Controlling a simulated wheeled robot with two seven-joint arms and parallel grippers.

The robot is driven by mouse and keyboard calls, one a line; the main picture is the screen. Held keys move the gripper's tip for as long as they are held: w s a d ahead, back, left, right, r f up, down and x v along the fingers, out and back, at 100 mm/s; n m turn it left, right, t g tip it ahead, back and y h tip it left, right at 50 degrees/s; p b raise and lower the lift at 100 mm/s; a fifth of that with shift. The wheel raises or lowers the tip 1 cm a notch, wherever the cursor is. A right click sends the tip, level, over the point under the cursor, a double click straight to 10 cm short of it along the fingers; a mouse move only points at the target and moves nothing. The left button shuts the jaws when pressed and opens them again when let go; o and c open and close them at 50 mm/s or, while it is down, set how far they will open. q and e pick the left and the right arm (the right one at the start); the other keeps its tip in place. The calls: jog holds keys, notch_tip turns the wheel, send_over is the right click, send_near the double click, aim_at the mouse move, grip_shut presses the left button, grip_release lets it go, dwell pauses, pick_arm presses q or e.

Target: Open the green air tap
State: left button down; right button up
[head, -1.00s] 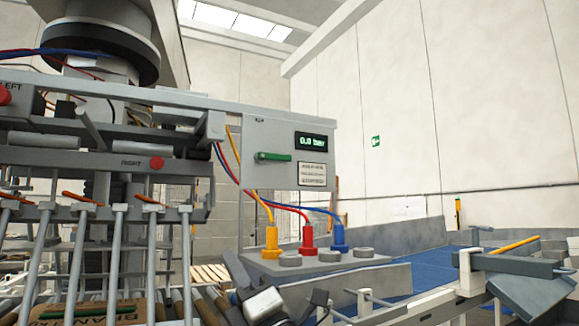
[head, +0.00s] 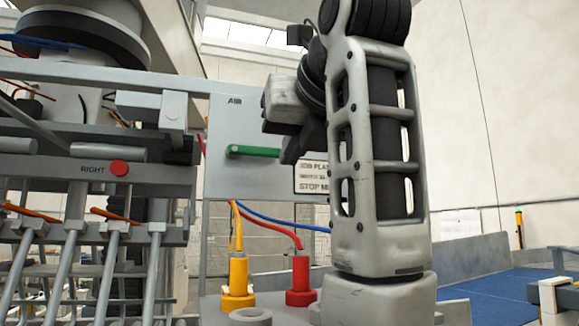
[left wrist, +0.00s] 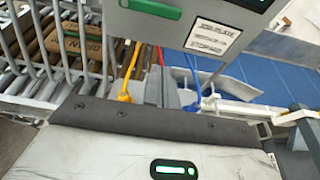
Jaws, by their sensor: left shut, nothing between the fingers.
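The green air tap (head: 253,151) is a bar handle lying level on the grey panel marked AIR (head: 222,122). Its handle also shows at the top of the left wrist view (left wrist: 152,8). My left gripper (head: 290,157) is shut and empty, its dark fingers just right of the handle's right end in the head view. I cannot tell whether they touch it. My left arm hides the panel's right part, including the pressure display, and some of the label plate (head: 310,176). My right gripper is not in view.
Yellow (head: 238,275) and red (head: 300,278) hose plugs stand below the panel, with hoses rising behind them. A blue conveyor (head: 490,298) lies at the right.

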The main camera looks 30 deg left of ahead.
aim_at(255, 151)
pick_arm(q)
jog(key=p+x, duration=0.2)
jog(key=x, duration=0.7)
jog(key=shift+s+a+f, duration=0.1)
jog(key=shift+s+a, duration=0.05)
jog(key=shift+a, duration=0.15)
notch_tip(255, 151, up, 3)
jog(key=shift+a+r+p, duration=0.15)
jog(key=shift+p, duration=0.9)
jog(key=shift+r, duration=0.25)
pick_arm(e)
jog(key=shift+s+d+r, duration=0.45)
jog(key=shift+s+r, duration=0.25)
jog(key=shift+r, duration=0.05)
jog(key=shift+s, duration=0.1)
